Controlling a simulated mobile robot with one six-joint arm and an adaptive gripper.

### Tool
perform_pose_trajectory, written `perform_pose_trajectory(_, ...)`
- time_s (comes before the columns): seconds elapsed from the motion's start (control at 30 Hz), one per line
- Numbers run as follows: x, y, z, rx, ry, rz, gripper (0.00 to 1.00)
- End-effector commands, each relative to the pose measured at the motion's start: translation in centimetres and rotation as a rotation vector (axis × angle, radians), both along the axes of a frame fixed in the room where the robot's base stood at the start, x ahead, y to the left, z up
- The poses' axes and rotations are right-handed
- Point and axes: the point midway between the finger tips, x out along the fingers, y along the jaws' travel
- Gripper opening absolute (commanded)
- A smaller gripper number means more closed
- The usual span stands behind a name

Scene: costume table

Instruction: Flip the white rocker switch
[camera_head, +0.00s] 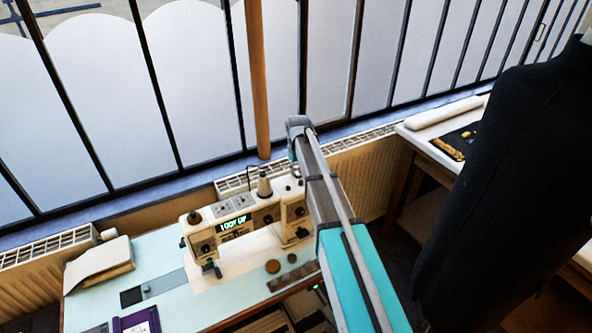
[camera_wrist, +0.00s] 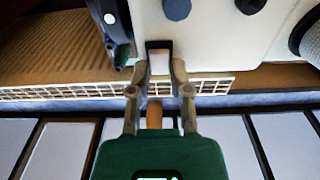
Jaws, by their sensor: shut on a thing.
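A cream sewing machine (camera_head: 236,229) with a lit green display stands on the pale blue table. In the wrist view its white housing (camera_wrist: 215,38) fills the top. A small black frame with a pale middle, which looks like the white rocker switch (camera_wrist: 159,56), sits at the housing's edge. My gripper (camera_wrist: 160,72) has one fingertip on each side of the switch and is shut on it. The exact contact is too small to make out. In the head view my arm stands over the right end of the machine, and the fingertips and switch are hidden there.
A thread cone (camera_head: 264,187) stands on top of the machine. A radiator (camera_head: 360,168) and barred windows are close behind. A dark dress form (camera_head: 505,185) stands to the right of my arm.

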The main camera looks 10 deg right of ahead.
Motion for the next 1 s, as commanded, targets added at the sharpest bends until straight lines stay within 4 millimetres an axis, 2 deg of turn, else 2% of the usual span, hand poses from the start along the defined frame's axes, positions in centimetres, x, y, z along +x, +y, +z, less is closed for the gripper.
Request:
perform_pose_trajectory(0.07,-0.2,0.0,0.0,0.001,0.003,0.000,0.00)
perform_pose_trajectory(0.1,-0.2,0.0,0.0,0.001,0.003,0.000,0.29)
perform_pose_trajectory(0.27,-0.1,0.0,0.0,0.000,0.002,0.000,0.59)
perform_pose_trajectory(0.73,-0.1,0.0,0.3,0.000,0.000,0.000,0.60)
perform_pose_trajectory(1.0,0.0,0.0,2.5,0.000,0.000,0.000,0.60)
